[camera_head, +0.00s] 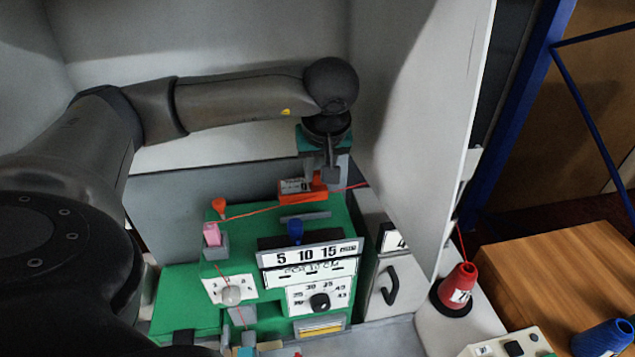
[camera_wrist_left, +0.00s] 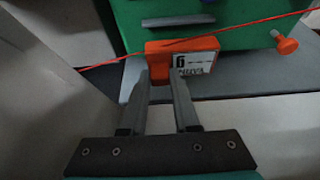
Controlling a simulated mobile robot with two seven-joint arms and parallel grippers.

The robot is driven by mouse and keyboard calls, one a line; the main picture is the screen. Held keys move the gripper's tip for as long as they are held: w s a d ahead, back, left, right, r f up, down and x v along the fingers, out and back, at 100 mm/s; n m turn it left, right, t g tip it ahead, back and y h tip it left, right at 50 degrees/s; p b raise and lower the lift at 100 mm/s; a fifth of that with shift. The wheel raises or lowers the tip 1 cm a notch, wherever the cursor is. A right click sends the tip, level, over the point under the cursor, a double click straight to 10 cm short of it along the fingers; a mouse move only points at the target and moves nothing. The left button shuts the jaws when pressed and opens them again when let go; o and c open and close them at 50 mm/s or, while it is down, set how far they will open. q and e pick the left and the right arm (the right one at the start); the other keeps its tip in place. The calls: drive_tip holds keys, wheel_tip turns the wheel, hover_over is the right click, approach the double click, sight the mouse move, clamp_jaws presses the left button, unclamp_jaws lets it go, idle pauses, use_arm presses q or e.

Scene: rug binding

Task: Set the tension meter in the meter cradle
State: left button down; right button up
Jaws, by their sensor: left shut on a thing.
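The tension meter (camera_head: 291,197) is a small orange block with a white printed label, above the back of the green machine. My left gripper (camera_head: 329,175) reaches down to its right end. In the left wrist view the gripper (camera_wrist_left: 162,84) has its two fingers closed on the near side of the orange meter (camera_wrist_left: 157,47). A short grey bar (camera_head: 305,217) lies on the green top just in front of the meter, apart from it; it also shows in the left wrist view (camera_wrist_left: 178,20). I cannot tell whether this bar is the meter cradle. My right gripper is out of view.
A red thread (camera_head: 255,212) runs across by the meter, past an orange knob (camera_head: 219,206). A blue knob (camera_head: 295,231) and number panel (camera_head: 311,255) stand in front. A pale upright panel (camera_head: 415,130) is close on the right. A red cone (camera_head: 459,284) stands beyond it.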

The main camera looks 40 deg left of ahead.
sight(319, 183)
use_arm(q)
drive_tip(key=shift+f, duration=1.9)
drive_tip(key=c, duration=0.7)
unclamp_jaws()
drive_tip(key=shift+o, duration=0.2)
drive_tip(key=shift+r, duration=0.1)
drive_tip(key=shift+r, duration=0.25)
drive_tip(key=v, duration=1.1)
drive_tip(key=shift+d+r, duration=0.2)
drive_tip(key=shift+r, duration=0.1)
drive_tip(key=shift+s, duration=0.15)
